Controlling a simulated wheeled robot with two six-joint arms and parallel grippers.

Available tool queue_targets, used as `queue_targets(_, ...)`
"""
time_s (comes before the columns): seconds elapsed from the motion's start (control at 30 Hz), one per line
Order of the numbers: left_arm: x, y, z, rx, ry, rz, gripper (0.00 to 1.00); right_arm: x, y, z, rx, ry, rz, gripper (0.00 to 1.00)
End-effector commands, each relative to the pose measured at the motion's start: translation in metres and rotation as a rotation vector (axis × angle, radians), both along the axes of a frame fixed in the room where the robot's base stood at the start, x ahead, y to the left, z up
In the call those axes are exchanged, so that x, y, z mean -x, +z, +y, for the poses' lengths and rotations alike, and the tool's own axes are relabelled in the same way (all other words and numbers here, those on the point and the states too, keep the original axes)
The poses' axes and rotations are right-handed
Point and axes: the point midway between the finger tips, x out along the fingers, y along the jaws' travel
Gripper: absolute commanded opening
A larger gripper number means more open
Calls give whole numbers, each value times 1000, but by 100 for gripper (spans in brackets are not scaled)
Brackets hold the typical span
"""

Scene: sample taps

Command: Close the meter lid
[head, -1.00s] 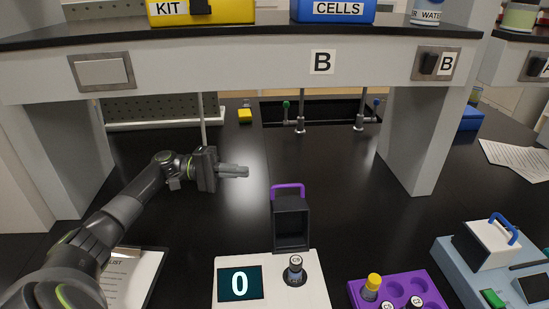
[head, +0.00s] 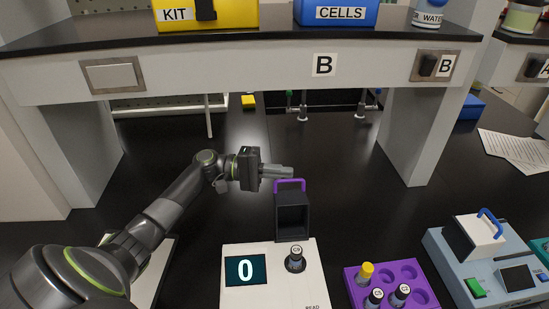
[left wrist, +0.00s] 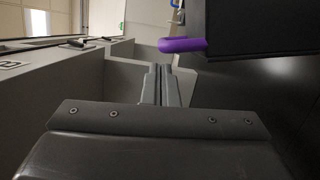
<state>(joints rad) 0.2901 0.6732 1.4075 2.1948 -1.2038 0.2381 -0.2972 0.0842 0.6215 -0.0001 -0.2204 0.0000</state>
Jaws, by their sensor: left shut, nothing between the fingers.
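The white meter (head: 276,285) stands at the front middle, its display reading 0. Its dark lid (head: 293,216) stands raised at the back edge, with a purple handle (head: 290,182) on top. A dark-capped vial (head: 296,258) sits in the meter's round well. My left gripper (head: 290,172) is shut and empty, its fingertips just behind and above the purple handle. In the left wrist view the shut fingers (left wrist: 160,88) point ahead, with the purple handle (left wrist: 183,45) and dark lid (left wrist: 262,28) at upper right. I cannot tell whether they touch. My right gripper is not in view.
A purple rack (head: 385,273) with several vials stands right of the meter. A light-blue device (head: 445,255) with a blue-handled lid is farther right. A shelf (head: 250,75) spans above the bench. A clipboard (head: 160,260) lies under my left arm.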

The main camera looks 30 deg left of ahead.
Motion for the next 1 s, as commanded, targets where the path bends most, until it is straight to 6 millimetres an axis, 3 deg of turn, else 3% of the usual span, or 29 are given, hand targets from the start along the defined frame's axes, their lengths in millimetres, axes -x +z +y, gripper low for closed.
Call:
queue_targets(0.33,9,1,-6,0,0,-1,0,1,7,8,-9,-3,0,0)
queue_targets(1.0,16,7,-11,-43,-1,-57,0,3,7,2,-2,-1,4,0)
